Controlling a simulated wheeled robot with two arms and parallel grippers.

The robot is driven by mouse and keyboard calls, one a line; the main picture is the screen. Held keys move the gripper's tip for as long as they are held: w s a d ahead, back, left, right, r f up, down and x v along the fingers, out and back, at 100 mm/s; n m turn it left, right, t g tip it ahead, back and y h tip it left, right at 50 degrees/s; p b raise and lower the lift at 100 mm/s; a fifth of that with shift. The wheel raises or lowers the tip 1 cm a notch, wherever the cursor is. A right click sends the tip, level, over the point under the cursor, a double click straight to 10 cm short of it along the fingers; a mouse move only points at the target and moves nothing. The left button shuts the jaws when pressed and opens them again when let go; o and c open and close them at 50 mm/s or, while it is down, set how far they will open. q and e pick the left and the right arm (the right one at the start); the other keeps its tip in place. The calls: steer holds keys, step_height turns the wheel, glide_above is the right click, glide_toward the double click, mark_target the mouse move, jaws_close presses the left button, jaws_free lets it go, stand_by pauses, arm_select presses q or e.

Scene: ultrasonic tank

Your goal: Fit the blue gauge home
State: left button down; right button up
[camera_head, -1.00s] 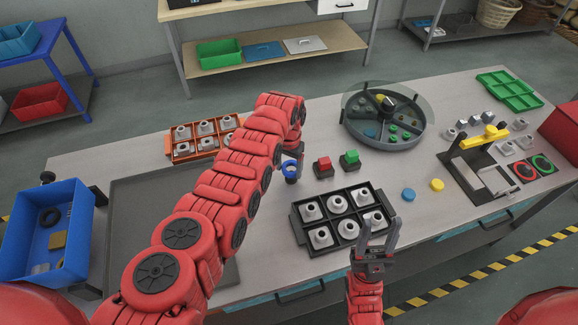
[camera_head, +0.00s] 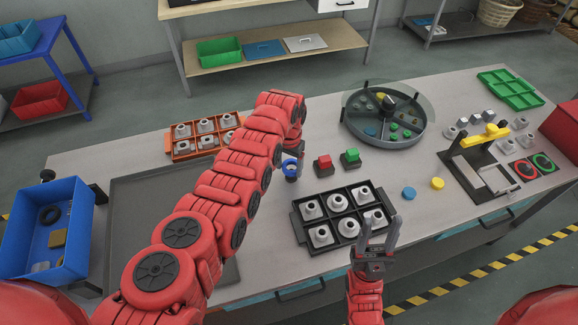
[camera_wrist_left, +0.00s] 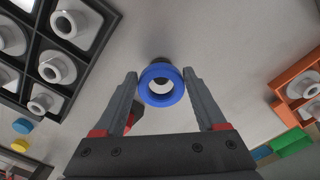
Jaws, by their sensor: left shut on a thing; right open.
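The blue gauge (camera_head: 290,168) is a blue ring with a dark grey part beyond it. It shows face-on in the left wrist view (camera_wrist_left: 147,93), between the two fingertips. My left gripper (camera_wrist_left: 161,84) is shut on it, over the table left of the red button block; the gap to the table is hard to judge. My left arm hides part of the gripper in the head view. My right gripper (camera_head: 382,220) is open and empty, at the front edge of the black tray (camera_head: 296,222), which holds several grey flanged parts.
An orange tray (camera_head: 181,157) of similar grey parts stands behind my left arm. Red (camera_head: 323,167) and green (camera_head: 350,158) button blocks stand behind the black tray. A round divided carousel (camera_head: 420,127) is further back. A blue bin (camera_head: 75,240) is at the left.

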arm_select(q)
steer(key=shift+f+b, duration=1.6)
steer(key=shift+f, duration=0.1)
stand_by(1.3)
steer(key=shift+f+b, duration=0.15)
steer(key=shift+b, duration=0.3)
stand_by(2.5)
jaws_free()
stand_by(0.3)
steer(key=shift+w+r, duration=0.1)
steer(key=shift+r, duration=0.55)
step_height(320, 180, up, 8)
steer(key=b, duration=0.3)
step_height(320, 180, up, 8)
steer(key=b, duration=0.1)
glide_above(289, 180)
